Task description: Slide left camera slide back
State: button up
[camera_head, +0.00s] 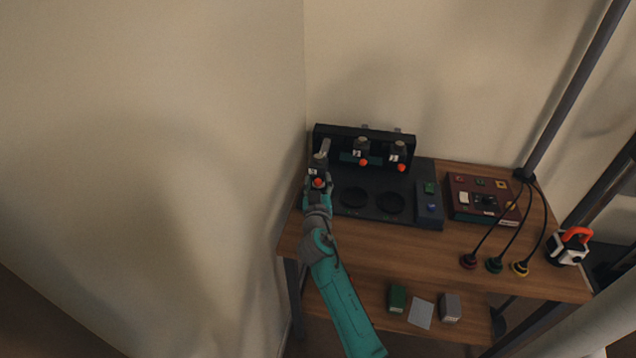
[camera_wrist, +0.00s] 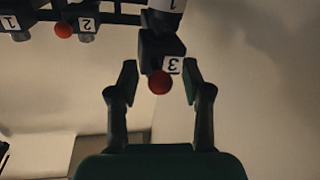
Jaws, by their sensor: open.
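The left camera slide (camera_head: 319,162) is a dark block with a white label and a red knob, at the left end of the black rack (camera_head: 340,133). It stands nearer the front than the two other slides. In the wrist view the block (camera_wrist: 158,45) carries the label 3, upside down, and its red knob (camera_wrist: 160,83) faces me. My gripper (camera_head: 318,186) is at this slide's front. In the wrist view my gripper (camera_wrist: 160,80) is open, one finger on each side of the knob and lower block, with gaps visible. Finger contact is not seen.
The middle slide (camera_head: 361,146) and right slide (camera_head: 398,149) have red knobs too. Two round dark pads (camera_head: 354,197) lie in front. A red-brown control box (camera_head: 482,199) and cabled plugs (camera_head: 494,265) are to the right. The wall is close on the left.

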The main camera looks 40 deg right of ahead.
aim_at(323, 165)
grip_shut()
jog(key=x, duration=0.5)
jog(key=s+d+x, duration=0.1)
jog(key=x, duration=0.2)
grip_release()
jog(key=shift+s, duration=0.1)
jog(key=v, duration=1.2)
